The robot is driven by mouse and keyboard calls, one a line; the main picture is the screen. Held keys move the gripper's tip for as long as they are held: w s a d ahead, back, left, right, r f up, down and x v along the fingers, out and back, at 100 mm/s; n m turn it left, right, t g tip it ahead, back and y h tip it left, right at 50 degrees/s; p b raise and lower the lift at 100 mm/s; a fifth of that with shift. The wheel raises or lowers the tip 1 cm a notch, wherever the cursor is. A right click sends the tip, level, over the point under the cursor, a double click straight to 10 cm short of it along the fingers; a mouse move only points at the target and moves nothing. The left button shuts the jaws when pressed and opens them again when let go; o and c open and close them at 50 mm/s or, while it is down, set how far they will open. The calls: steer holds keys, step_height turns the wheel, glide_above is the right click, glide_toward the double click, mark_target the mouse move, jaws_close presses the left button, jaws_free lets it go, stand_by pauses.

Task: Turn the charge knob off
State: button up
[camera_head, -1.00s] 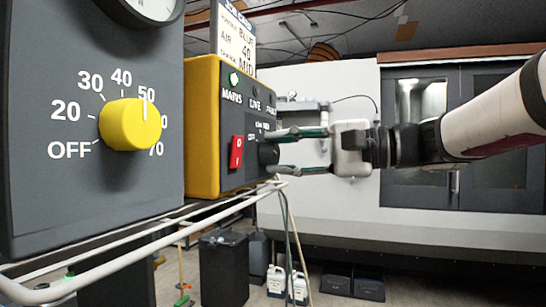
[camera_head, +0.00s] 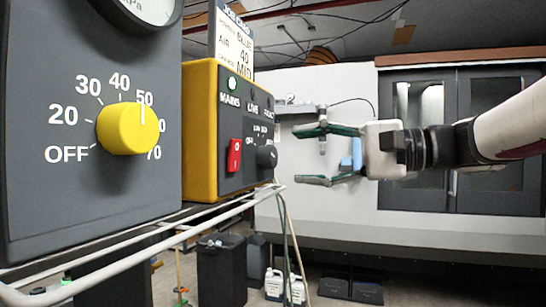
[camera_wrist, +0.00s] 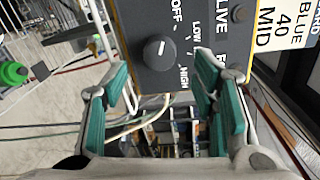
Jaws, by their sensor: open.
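The charge knob (camera_head: 267,156) is a small black knob on the grey front of a yellow box (camera_head: 203,132). In the wrist view the knob (camera_wrist: 158,52) has a white pointer line that appears to point toward the OFF mark, with LOW and HIGH further around. My gripper (camera_head: 307,155) is open and empty, to the right of the knob and apart from it. In the wrist view my fingers (camera_wrist: 160,78) stand wide on either side below the knob, not touching it.
A red rocker switch (camera_head: 234,155) and a lit green MAINS lamp (camera_head: 231,83) are on the same panel. A large yellow dial (camera_head: 128,128) on a grey box is at the left. White rails (camera_head: 150,241) run below the boxes. Hoses hang under the panel.

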steer(key=v, duration=0.7)
steer(key=s+a+f+n+g+h+p, duration=0.1)
steer(key=s+a+f+g+h+p, duration=0.2)
steer(key=s+f, duration=0.45)
steer(key=s+a+f+n+h+p, duration=0.1)
steer(key=s+f+h+p, duration=0.1)
steer(key=s+f+h, duration=0.45)
steer(key=s+d+f+n+h+p, duration=0.3)
steer(key=s+d+f+h, duration=0.3)
steer(key=s, duration=0.4)
steer(key=shift+s+d+f+n+t+h, duration=0.2)
steer(key=shift+d+f+n+t+h, duration=0.15)
steer(key=shift+d+f+n, duration=0.7)
steer(key=shift+d+r+m, duration=0.1)
steer(key=shift+r+m, duration=0.1)
steer(key=shift+m, duration=0.05)
